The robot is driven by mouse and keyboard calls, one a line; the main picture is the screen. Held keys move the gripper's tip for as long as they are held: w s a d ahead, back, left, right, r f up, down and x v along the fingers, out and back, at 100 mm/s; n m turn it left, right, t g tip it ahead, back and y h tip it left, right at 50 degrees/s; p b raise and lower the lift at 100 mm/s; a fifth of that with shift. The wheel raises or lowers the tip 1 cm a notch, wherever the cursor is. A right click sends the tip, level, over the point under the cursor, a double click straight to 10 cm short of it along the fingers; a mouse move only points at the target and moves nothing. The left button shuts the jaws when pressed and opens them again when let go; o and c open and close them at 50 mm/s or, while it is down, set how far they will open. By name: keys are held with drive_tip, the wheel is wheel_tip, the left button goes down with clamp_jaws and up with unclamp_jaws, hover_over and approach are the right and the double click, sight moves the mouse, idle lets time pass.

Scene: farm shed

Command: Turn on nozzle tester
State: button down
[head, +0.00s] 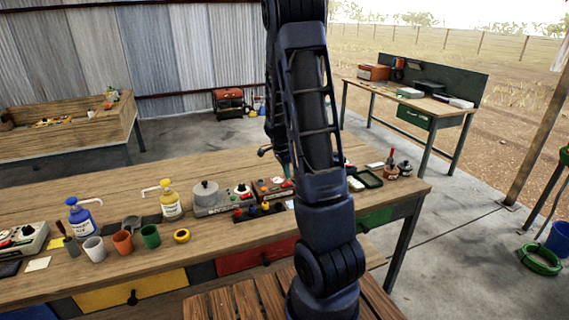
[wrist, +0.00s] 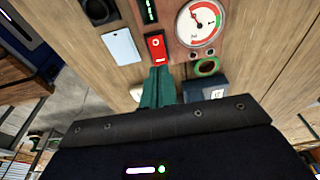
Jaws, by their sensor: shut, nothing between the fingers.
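In the wrist view, a panel with a brown-red face carries a round red-and-white dial gauge (wrist: 201,22), a red switch (wrist: 155,47) and a dark strip with green marks (wrist: 148,12). It may be the nozzle tester; no readable label confirms this. My gripper (wrist: 158,72) has teal fingers shut together and empty, with the tips just below the red switch. I cannot tell whether they touch it. In the head view, a small box with a brown-red top (head: 268,189) stands beside my arm, which partly hides that area. My gripper is mostly hidden there.
A white card (wrist: 122,47) lies left of the panel. The front-left bench edge is crowded.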

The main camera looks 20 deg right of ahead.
sight(285, 185)
drive_tip(key=shift+d+f, duration=0.15)
drive_tip(key=shift+f, duration=0.65)
drive_tip(key=shift+d+f, duration=0.15)
drive_tip(key=shift+f, duration=0.6)
drive_tip(key=shift+d+f+y, duration=0.1)
drive_tip(key=shift+f+y, duration=0.15)
drive_tip(key=shift+y, duration=0.05)
drive_tip(key=shift+s+a, duration=0.1)
drive_tip(key=shift+a, duration=0.1)
drive_tip(key=shift+a, duration=0.75)
drive_tip(key=shift+r, duration=0.35)
wheel_tip(285, 185, up, 13)
drive_tip(key=a, duration=0.2)
drive_tip(key=shift+a, duration=0.15)
drive_tip(key=shift+r, duration=0.1)
